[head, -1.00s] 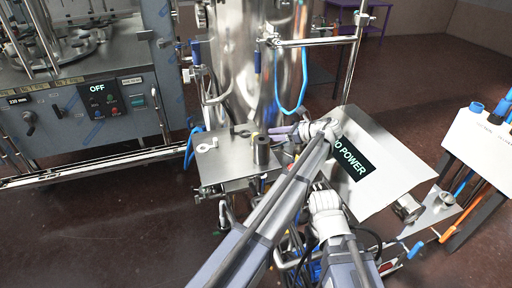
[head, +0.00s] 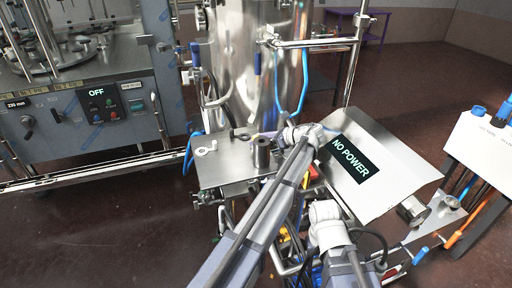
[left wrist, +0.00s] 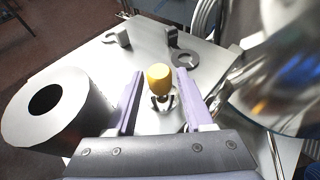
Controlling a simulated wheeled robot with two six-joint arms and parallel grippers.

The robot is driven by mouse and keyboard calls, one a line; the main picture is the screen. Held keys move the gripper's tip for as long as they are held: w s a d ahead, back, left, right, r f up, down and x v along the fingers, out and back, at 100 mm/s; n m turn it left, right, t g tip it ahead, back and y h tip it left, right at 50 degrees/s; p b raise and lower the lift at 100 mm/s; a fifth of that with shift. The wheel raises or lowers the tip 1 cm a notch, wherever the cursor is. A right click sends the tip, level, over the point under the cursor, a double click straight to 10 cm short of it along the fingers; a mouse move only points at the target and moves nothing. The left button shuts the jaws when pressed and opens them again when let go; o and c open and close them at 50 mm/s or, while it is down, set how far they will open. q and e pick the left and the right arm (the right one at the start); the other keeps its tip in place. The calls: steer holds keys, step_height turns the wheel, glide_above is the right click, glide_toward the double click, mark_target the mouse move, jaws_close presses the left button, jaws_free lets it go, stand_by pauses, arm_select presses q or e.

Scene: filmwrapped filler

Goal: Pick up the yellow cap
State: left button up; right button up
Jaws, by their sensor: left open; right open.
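In the head view my left gripper (head: 272,137) reaches in over the steel plate (head: 228,170), behind the grey cylinder, and I cannot make out the cap there. My right arm's white wrist shows low in the head view, but its fingers cannot be seen.
A grey metal cylinder with a dark hole (left wrist: 50,103) stands close left of my left gripper; it also shows in the head view (head: 262,155). A flat ring (left wrist: 186,60) and a white clip-like part (left wrist: 118,38) lie beyond the cap. A shiny tank (head: 243,70) rises behind the plate.

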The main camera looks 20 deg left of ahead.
arm_select(q)
steer(key=shift+x, duration=0.8)
steer(key=shift+d, duration=0.1)
steer(key=shift+c, duration=0.2)
jaws_close()
